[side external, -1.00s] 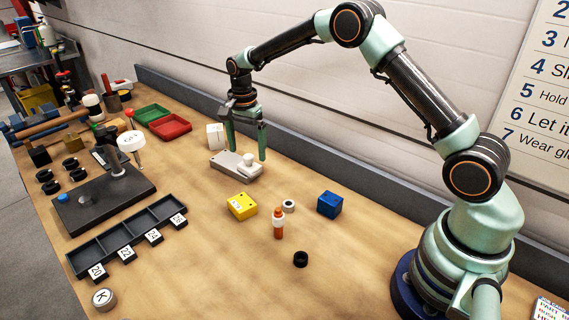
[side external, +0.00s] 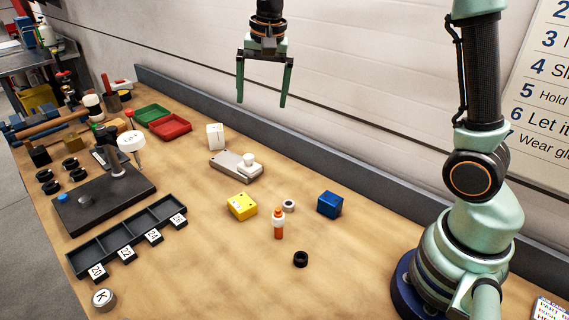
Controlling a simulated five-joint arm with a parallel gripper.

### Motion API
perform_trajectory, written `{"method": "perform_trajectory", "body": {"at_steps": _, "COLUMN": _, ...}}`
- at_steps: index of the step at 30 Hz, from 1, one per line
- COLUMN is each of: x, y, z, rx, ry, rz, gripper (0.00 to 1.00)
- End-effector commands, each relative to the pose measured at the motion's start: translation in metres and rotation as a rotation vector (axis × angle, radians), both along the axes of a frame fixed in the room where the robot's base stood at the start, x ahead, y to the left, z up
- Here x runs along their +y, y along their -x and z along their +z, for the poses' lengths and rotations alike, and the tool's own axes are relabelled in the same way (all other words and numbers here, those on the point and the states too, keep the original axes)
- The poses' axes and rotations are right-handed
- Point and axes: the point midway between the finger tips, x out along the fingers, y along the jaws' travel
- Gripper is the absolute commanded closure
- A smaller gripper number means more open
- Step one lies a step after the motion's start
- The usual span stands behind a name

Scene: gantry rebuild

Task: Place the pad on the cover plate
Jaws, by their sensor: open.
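A light grey plate (side external: 228,163), which looks like the cover plate, lies flat on the wooden bench near the middle. A small white round piece (side external: 248,160), possibly the pad, sits on its right end; I cannot tell whether it is loose or part of the plate. My gripper (side external: 261,104) is open and empty, high above the bench and behind the plate in the picture, clear of everything. Its two green fingers point down and are spread wide.
Around the plate are a white block (side external: 215,136), a yellow block (side external: 242,206), a blue block (side external: 330,204), an orange-and-white bottle (side external: 278,225) and a black ring (side external: 300,259). A black compartment tray (side external: 130,231) and a dark fixture board (side external: 105,200) stand left.

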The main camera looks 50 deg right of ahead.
Motion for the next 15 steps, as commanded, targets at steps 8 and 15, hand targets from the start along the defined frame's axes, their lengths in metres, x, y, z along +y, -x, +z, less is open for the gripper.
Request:
{"method": "perform_trajectory", "body": {"at_steps": 8, "x": 0.004, "y": 0.079, "z": 0.031, "rx": -0.14, "ry": 0.087, "rz": 0.352, "gripper": 0.0}}
{"method": "perform_trajectory", "body": {"at_steps": 15, "x": 0.006, "y": 0.139, "z": 0.023, "rx": -0.243, "ry": 0.193, "rz": 0.635, "gripper": 0.0}}
